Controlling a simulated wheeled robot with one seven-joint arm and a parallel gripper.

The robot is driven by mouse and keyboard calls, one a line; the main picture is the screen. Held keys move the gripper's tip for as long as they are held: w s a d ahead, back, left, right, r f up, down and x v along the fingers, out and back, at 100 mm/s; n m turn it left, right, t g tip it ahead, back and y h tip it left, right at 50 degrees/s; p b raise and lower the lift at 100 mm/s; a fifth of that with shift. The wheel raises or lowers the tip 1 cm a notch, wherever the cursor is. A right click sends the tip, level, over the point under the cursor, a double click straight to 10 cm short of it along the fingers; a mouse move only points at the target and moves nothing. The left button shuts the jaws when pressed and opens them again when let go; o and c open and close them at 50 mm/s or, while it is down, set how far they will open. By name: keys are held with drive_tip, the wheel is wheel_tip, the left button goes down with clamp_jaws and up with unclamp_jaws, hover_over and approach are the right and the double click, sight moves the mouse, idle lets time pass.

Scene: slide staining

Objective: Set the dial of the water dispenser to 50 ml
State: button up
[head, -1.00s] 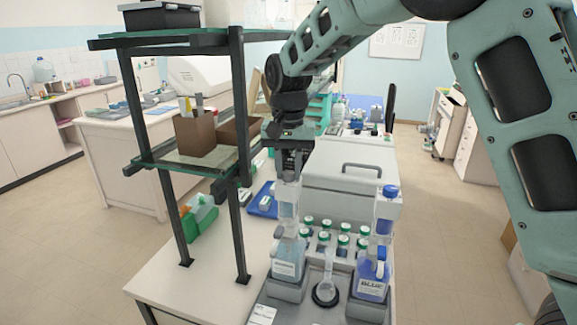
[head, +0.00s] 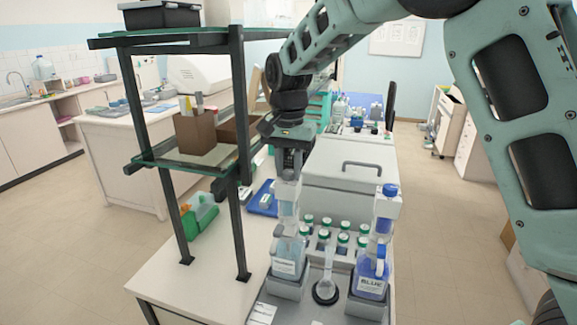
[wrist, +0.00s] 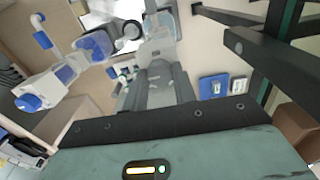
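The water dispenser is a clear bottle (head: 288,257) with a white label, standing upright in a grey holder at the front of the bench. Its pale upper part (head: 287,208) rises towards my gripper (head: 289,172), which points down right at its top. In the wrist view, my grey fingers (wrist: 160,85) reach towards a pale, translucent dispenser part (wrist: 158,47). The dial and its setting are not readable. I cannot tell whether the fingers touch the dispenser or how far apart they are.
A blue dispenser (head: 371,270) marked BLUE stands to the right, with a round-based stand (head: 326,290) between. Several green-capped bottles (head: 343,240) sit behind, before a large grey box (head: 350,185). A dark-framed shelf (head: 238,120) rises close on the left.

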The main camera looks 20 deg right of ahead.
sight(288, 171)
drive_tip(key=o, duration=0.4)
drive_tip(key=shift+r, duration=0.1)
wheel_tip(288, 171, up, 17)
drive_tip(key=b, duration=0.3)
drive_tip(key=shift+r, duration=0.1)
drive_tip(key=s+a+f+n+y+b, duration=0.1)
drive_tip(key=s+a+f+n+b, duration=0.3)
drive_tip(key=s+f, duration=0.55)
drive_tip(key=s+a+f+n+b, duration=0.2)
drive_tip(key=s+a+f+n, duration=0.3)
drive_tip(key=s+f, duration=0.45)
drive_tip(key=s+d+f+n, duration=0.1)
drive_tip(key=s+f+n, duration=0.1)
drive_tip(key=s+f, duration=0.2)
drive_tip(key=s+d+f+n+b, duration=0.1)
drive_tip(key=s+f+n, duration=0.1)
drive_tip(key=s+f, duration=0.2)
drive_tip(key=s+d+f+n+b, duration=0.1)
drive_tip(key=s+f+n, duration=0.1)
drive_tip(key=s+f, duration=0.3)
drive_tip(key=shift+s+f, duration=0.1)
drive_tip(key=shift+s, duration=0.95)
